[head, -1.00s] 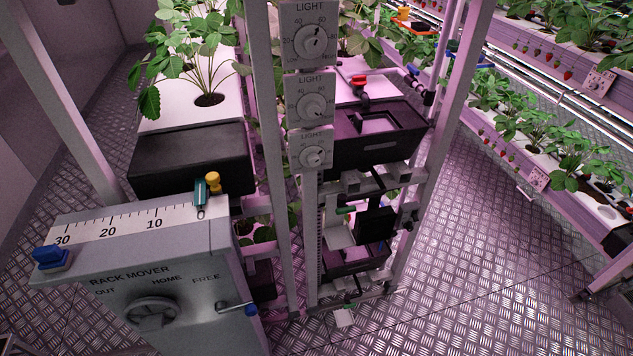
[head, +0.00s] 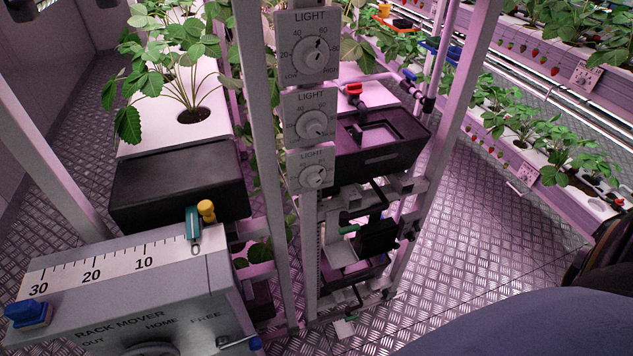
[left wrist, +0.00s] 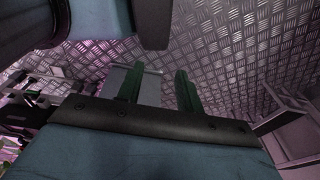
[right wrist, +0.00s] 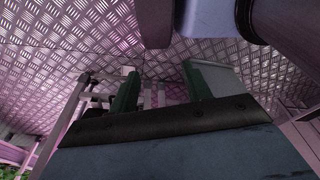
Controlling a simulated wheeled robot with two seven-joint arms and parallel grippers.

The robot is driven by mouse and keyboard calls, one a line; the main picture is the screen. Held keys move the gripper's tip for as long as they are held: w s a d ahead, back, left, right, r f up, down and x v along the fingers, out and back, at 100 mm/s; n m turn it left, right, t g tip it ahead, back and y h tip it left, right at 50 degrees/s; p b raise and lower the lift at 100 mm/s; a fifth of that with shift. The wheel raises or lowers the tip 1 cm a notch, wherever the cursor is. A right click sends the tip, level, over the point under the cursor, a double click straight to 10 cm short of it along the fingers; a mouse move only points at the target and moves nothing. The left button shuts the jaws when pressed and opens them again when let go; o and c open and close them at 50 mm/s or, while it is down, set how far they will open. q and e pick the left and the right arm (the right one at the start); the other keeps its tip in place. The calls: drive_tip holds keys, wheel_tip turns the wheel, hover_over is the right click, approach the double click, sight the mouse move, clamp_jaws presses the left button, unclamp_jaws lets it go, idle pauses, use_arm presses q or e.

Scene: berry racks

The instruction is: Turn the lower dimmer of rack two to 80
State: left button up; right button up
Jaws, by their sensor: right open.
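Three white LIGHT dimmers hang in a column on the rack post in the head view: a top one (head: 314,55), a middle one (head: 312,125) and a smaller-looking lowest one (head: 314,177). The top knob's mark points up and right, near 60. The middle mark seems to point lower right. The lowest dial's setting is too small to read. My left gripper (left wrist: 158,88) shows in its wrist view with its green fingers apart and nothing between them. My right gripper (right wrist: 161,88) is open and empty in its wrist view. Neither gripper shows in the head view.
A grey rack mover box (head: 120,300) with a scale stands at lower left. A black tank (head: 180,180) and strawberry plant (head: 185,75) are behind it. Another black tank (head: 380,140) is right of the dimmers. Metal floor (head: 490,230) lies open at right.

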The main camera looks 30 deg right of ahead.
drive_tip(key=w+a+r+m+t+p, duration=0.1)
drive_tip(key=w+a+r+t, duration=0.35)
drive_tip(key=w+r, duration=0.4)
drive_tip(key=m+t+h+p, duration=0.4)
drive_tip(key=m+t+h, duration=0.15)
drive_tip(key=t, duration=0.55)
approach(316, 183)
drive_tip(key=shift+y, duration=0.55)
drive_tip(key=x, duration=0.8)
drive_tip(key=shift+w+d+r+p, duration=0.1)
drive_tip(key=shift+d+r+p, duration=0.05)
drive_tip(key=shift+d+p, duration=0.2)
use_arm(q)
drive_tip(key=s+r, duration=0.4)
drive_tip(key=r, duration=0.1)
drive_tip(key=shift+s+r+g, duration=0.2)
drive_tip(key=shift+r+g, duration=0.1)
drive_tip(key=shift+r, duration=0.1)
drive_tip(key=shift+a, duration=0.1)
use_arm(e)
drive_tip(key=shift+c, duration=0.3)
